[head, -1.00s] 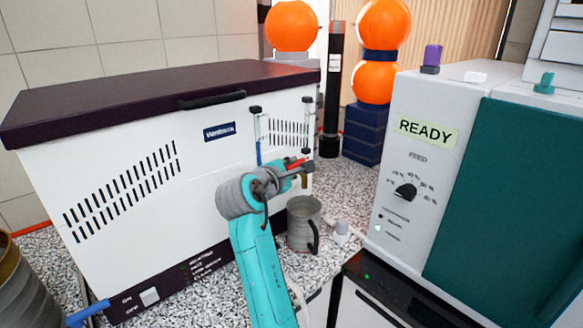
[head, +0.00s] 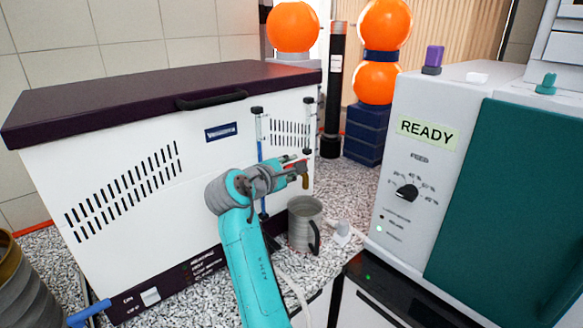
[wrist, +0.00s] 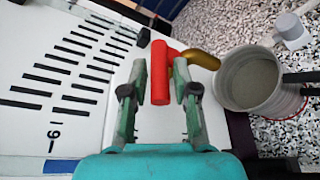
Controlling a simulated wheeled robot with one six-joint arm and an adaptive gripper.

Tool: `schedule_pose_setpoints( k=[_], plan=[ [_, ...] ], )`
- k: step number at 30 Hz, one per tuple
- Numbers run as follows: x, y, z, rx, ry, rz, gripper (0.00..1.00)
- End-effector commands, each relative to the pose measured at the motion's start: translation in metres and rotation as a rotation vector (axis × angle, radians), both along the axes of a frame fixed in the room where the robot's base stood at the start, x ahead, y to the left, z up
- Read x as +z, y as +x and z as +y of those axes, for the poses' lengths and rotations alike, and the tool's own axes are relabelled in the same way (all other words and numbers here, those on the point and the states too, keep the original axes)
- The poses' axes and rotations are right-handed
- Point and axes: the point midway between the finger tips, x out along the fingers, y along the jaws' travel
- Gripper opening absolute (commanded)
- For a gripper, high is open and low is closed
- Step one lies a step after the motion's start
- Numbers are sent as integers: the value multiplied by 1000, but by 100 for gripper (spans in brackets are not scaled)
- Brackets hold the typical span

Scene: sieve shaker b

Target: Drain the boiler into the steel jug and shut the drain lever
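The white boiler (head: 110,180) with a dark purple lid stands on the counter at left. In the wrist view, its red drain lever (wrist: 162,75) lies between the two fingers of my gripper (wrist: 159,80), with a small gap visible on each side. A brass spout (wrist: 204,60) sticks out beside the lever. In the head view my gripper (head: 296,166) is at the boiler's right front and largely hides the lever. The grey steel jug (head: 304,228) stands upright below the spout. Its inside shows in the wrist view (wrist: 252,82), but I cannot tell the fill level.
A sight gauge (head: 259,150) with a blue column is on the boiler's front. A grey and teal machine (head: 410,200) marked READY stands close on the right. A white plug-like fitting (head: 342,230) lies beside the jug. Orange spheres (head: 384,25) stand behind.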

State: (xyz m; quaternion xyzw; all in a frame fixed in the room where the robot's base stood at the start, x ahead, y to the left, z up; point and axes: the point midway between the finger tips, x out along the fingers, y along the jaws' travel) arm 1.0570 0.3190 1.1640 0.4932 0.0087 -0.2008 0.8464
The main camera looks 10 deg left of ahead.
Motion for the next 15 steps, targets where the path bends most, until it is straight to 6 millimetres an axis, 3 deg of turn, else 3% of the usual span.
schedule_pose_setpoints(
  k=[5,15],
  plan=[
    [2,-11,5,1,0,0,29],
    [15,-70,27,3,0,-1,29]
  ],
)
